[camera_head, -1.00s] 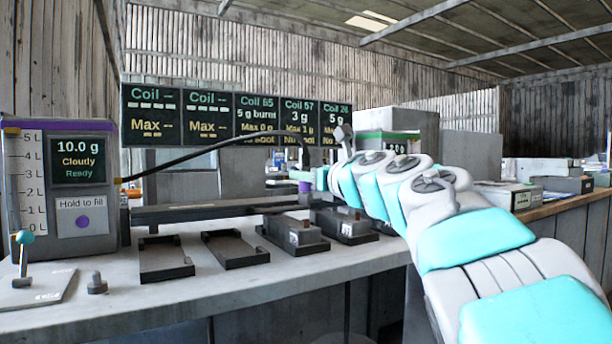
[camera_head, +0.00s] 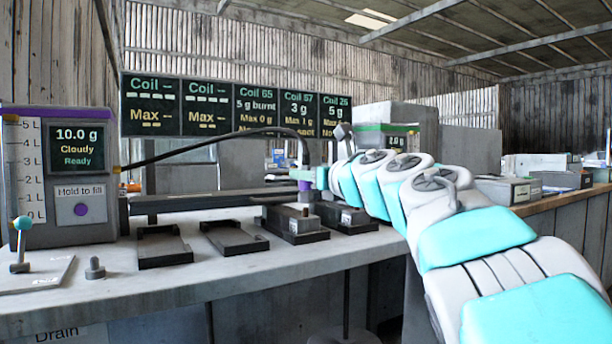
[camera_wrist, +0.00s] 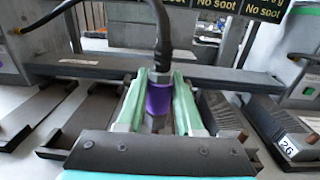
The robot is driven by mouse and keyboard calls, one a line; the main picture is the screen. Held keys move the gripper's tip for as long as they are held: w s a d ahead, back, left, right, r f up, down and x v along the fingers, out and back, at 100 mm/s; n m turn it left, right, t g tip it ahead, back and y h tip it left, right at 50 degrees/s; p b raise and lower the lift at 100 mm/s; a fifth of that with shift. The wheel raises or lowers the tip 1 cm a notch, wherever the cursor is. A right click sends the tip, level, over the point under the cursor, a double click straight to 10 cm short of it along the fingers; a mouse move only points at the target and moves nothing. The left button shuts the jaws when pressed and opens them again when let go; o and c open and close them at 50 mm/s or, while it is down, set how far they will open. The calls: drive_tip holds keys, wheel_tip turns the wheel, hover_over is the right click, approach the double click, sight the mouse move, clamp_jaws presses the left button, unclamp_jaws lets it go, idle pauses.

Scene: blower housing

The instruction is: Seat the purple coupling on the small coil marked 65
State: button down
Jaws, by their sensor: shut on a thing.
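The purple coupling (camera_head: 304,186) hangs on the end of a black hose (camera_head: 235,137). My gripper (camera_head: 313,180) is shut on it; in the wrist view, the coupling (camera_wrist: 158,97) sits between green fingers (camera_wrist: 157,104). In the head view, a dark grey block-like coil (camera_head: 296,221) with a small pale label lies just below the coupling. I cannot read its number for sure, nor tell whether the coupling touches it. Another coil (camera_head: 345,216) stands to its right. A coil tagged 26 (camera_wrist: 289,146) is at the right in the wrist view.
Two empty dark trays, the left tray (camera_head: 165,260) and the right tray (camera_head: 236,245), lie on the bench. A grey dispenser (camera_head: 78,165) reads 10.0 g, Cloudy, Ready. A dark rail (camera_head: 215,200) runs behind the trays. Coil boards (camera_head: 235,108) hang above.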

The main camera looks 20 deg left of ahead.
sight(310, 192)
drive_tip(key=shift+f+b, duration=1.45)
drive_tip(key=shift+c, duration=2.4)
unclamp_jaws()
drive_tip(key=shift+s+d, duration=0.3)
drive_tip(key=shift+d, duration=0.15)
drive_tip(key=b+v, duration=0.1)
drive_tip(key=v, duration=0.5)
drive_tip(key=shift+s+d, duration=0.2)
drive_tip(key=shift+s, duration=0.1)
drive_tip(key=shift+r, duration=0.1)
